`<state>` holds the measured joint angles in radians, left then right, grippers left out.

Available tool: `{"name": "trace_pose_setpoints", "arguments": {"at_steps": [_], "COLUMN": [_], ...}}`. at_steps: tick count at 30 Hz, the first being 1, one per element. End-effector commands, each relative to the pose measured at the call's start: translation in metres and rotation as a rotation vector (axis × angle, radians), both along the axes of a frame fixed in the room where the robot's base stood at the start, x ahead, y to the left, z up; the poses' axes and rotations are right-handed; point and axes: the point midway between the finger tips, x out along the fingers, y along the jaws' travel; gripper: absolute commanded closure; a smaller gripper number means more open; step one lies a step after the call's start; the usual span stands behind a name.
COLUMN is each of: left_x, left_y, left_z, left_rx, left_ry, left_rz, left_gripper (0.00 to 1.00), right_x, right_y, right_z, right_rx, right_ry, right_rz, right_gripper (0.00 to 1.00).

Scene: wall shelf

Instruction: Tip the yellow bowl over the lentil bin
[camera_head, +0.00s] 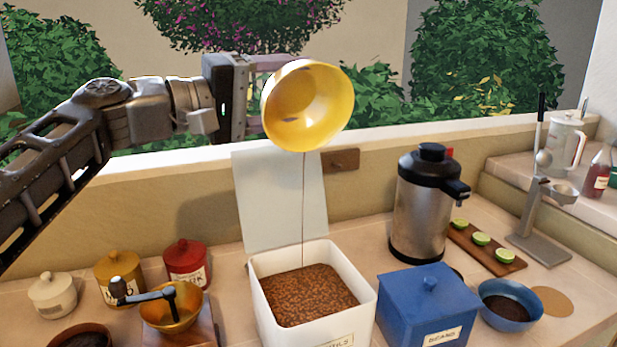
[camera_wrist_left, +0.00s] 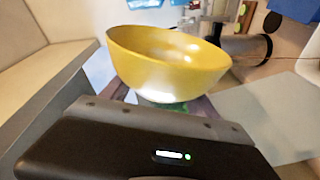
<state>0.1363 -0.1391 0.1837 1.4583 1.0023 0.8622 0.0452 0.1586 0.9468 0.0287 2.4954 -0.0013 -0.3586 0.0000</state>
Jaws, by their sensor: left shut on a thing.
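The yellow bowl (camera_head: 322,112) is held high above the counter, tilted on its side with its open mouth toward the camera and downward. My left gripper (camera_head: 268,98) comes in from the left and is shut on the bowl's left side. The bowl also fills the middle of the left wrist view (camera_wrist_left: 168,66). The inside looks nearly empty, with a few dark specks. A thin dark stream runs from its lower rim down to the white lentil bin (camera_head: 268,318). Brown lentils (camera_head: 310,294) lie in the bin. My right gripper is not in view.
A blue lidded beans box (camera_head: 428,305) stands right of the bin, with a steel flask (camera_head: 420,205) behind it. A red jar (camera_head: 187,262), a mustard jar (camera_head: 120,272) and a grinder (camera_head: 170,308) stand left. A blue bowl (camera_head: 510,304) is at right.

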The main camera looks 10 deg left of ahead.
Motion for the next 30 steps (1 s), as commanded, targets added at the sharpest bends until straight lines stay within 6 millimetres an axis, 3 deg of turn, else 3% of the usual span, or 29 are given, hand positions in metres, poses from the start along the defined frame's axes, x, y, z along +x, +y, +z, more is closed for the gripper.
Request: {"name": "trace_pose_setpoints", "arguments": {"at_steps": [3, 9, 12, 30], "left_x": [0.009, 0.023, 0.023, 0.024], "left_y": [0.008, 0.018, 0.018, 0.018], "left_z": [0.012, -0.003, -0.013, -0.013], "left_rx": [-0.080, -0.246, -0.258, -0.260], "left_ry": [0.115, 0.341, 0.355, 0.358], "left_rz": [0.004, 0.002, 0.000, 0.000], "left_gripper": [1.00, 1.00, 1.00, 1.00], "right_x": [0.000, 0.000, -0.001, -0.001], "right_y": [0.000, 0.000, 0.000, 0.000], "right_z": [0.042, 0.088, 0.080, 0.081], "right_rx": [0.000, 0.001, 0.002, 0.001], "right_ry": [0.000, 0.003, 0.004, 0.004], "right_rz": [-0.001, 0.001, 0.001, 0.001], "right_gripper": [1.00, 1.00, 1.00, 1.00]}}
